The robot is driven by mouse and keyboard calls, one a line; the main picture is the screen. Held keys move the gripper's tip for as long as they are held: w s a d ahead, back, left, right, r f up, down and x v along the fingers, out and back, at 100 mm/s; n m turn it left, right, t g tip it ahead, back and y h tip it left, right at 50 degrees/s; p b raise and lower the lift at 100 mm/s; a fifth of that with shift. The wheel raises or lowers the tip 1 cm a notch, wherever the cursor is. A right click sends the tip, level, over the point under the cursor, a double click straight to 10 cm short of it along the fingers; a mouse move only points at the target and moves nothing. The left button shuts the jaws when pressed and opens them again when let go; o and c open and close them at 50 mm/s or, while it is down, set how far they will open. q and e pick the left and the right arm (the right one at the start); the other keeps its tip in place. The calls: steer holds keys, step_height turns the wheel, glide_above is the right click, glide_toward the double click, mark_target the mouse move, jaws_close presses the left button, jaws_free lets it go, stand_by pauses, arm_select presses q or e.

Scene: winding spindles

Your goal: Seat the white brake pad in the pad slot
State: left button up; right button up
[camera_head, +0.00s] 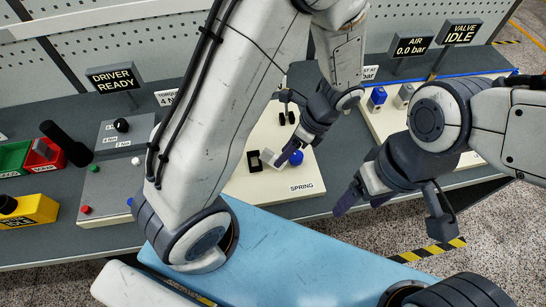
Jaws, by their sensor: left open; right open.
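A small whitish block (268,157), possibly the white brake pad, sits tilted on the cream board marked SPRING (265,190). Right beside it on the left is a dark upright frame (254,161); I cannot tell whether this is the pad slot. My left gripper (285,127) is open over the board, with its lower finger close to the whitish block; contact cannot be told. The gap between its fingers looks empty. My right gripper (392,215) is open and empty, in front of the bench and away from the board.
A blue ball (296,157) is on the board close to the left gripper's lower finger. A grey panel with buttons (108,175) and coloured bins (28,209) stand left. Another board with blocks (385,122) stands right. My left forearm hides the bench's middle.

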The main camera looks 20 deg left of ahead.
arm_select(q)
steer(key=x, duration=0.3)
steer(key=shift+w+a+f, duration=0.1)
steer(key=shift+a+f, duration=0.05)
steer(key=shift+c, duration=0.3)
jaws_close()
steer(key=shift+r, duration=0.55)
step_height(320, 180, up, 3)
steer(key=shift+w+f, duration=0.1)
steer(key=shift+f, duration=0.05)
steer(key=s+d+r+b, duration=0.1)
steer(key=s+d+r, duration=0.3)
steer(key=d+r, duration=0.3)
steer(key=d, duration=0.4)
steer(key=shift+s+r, duration=0.15)
steer(key=shift+r, duration=0.05)
